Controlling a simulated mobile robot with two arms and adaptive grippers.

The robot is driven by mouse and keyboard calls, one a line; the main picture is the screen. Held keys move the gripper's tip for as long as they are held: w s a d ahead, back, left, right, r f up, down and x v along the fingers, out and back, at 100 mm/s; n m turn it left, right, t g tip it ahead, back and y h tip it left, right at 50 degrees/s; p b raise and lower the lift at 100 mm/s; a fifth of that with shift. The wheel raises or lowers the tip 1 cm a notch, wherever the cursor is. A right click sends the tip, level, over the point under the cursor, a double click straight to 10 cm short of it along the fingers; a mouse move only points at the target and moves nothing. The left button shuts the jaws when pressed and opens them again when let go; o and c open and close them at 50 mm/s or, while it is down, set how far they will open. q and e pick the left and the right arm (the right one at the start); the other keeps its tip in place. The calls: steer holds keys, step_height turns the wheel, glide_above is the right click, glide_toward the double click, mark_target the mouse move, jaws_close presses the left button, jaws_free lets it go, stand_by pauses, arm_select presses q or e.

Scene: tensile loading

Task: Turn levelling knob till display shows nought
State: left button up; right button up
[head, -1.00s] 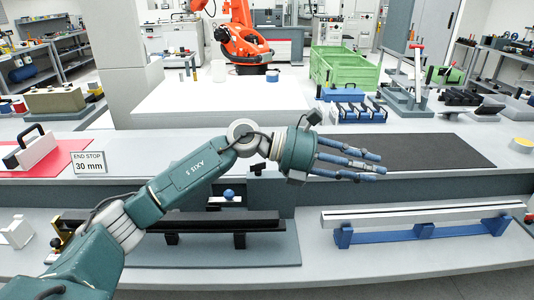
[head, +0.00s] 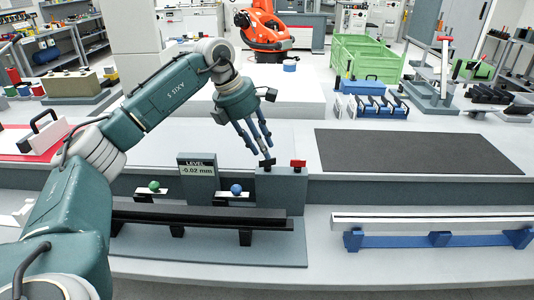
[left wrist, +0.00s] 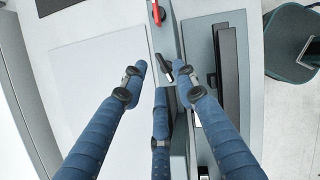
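The display (head: 197,168) reads "LEVEL -0.02 mm" on a dark panel. Right of it a grey block (head: 282,188) carries a black knob (head: 267,163) and a red knob (head: 298,163); no label shows which is for levelling. My left gripper (head: 258,150) points down with its fingers spread, tips just above or at the black knob. In the left wrist view the black knob (left wrist: 182,70) lies near the right fingertip, and the red knob (left wrist: 157,12) lies farther off. Whether a finger touches the black knob, I cannot tell. My right gripper is out of view.
A black rail (head: 200,216) lies in front. A dark mat (head: 415,150) lies to the right. A white rail on blue supports (head: 430,222) stands front right.

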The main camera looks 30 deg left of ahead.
mark_target(267, 165)
arm_select(q)
steer(key=shift+x, duration=1.8)
jaws_close()
steer(key=n+t+y, duration=0.1)
steer(key=n, duration=0.2)
steer(key=shift+n, duration=0.3)
steer(key=shift+n+y, duration=0.9)
steer(key=shift+n, duration=1.1)
